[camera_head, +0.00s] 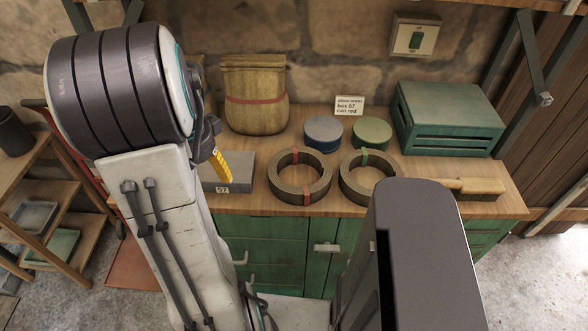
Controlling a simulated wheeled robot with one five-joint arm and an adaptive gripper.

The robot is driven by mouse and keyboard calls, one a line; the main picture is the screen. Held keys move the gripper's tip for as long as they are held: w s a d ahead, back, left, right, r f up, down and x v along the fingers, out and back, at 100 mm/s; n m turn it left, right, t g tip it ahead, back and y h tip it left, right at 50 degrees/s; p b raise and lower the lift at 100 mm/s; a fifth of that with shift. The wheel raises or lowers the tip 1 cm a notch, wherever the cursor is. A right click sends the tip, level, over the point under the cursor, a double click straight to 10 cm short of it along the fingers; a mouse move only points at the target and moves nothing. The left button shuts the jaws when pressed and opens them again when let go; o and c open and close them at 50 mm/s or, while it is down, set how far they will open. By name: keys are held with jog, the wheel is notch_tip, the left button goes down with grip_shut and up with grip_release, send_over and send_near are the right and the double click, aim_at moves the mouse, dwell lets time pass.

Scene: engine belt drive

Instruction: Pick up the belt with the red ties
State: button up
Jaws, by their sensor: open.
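The belt with red ties (300,176) is a dark ring lying flat on the wooden bench near its front edge. Red bands show on its far and near sides. Close to its right lies a similar ring, the belt with green ties (369,177). My gripper (217,156) shows only in part, beside my large arm link at the left. A dark part and a yellow ridged finger are visible; the rest is hidden behind the arm. It is open, apart from the red-tied belt and left of it, over or in front of a grey box (240,170).
A sack with a red band (254,100), a blue can (323,133), a green can (372,132) and a note card (349,105) stand behind the belts. A green crate (450,117) and a brush (470,186) are at the right. Green cabinets (270,250) are below.

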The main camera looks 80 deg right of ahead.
jog(key=s+d+f+m, duration=0.2)
jog(key=s+d+m, duration=0.3)
jog(key=s+m, duration=0.15)
jog(key=m+y+p, duration=0.1)
jog(key=m, duration=0.5)
send_over(278, 185)
jog(key=f, duration=0.3)
jog(key=shift+s+f, duration=0.1)
jog(key=shift+s, duration=0.2)
jog(key=shift+s+f+m+p, duration=0.15)
jog(key=shift+f+m+p, duration=0.15)
jog(key=shift+f, duration=0.4)
jog(key=shift+w+f+p, duration=0.25)
jog(key=shift+f+p, duration=0.05)
jog(key=shift+f, duration=1.15)
jog(key=shift+w+f+p, duration=0.2)
jog(key=shift+f+p, duration=0.1)
jog(key=shift+f, duration=1.15)
jog(key=shift+c, duration=0.5)
jog(key=c, duration=1.3)
jog(key=shift+r, duration=0.15)
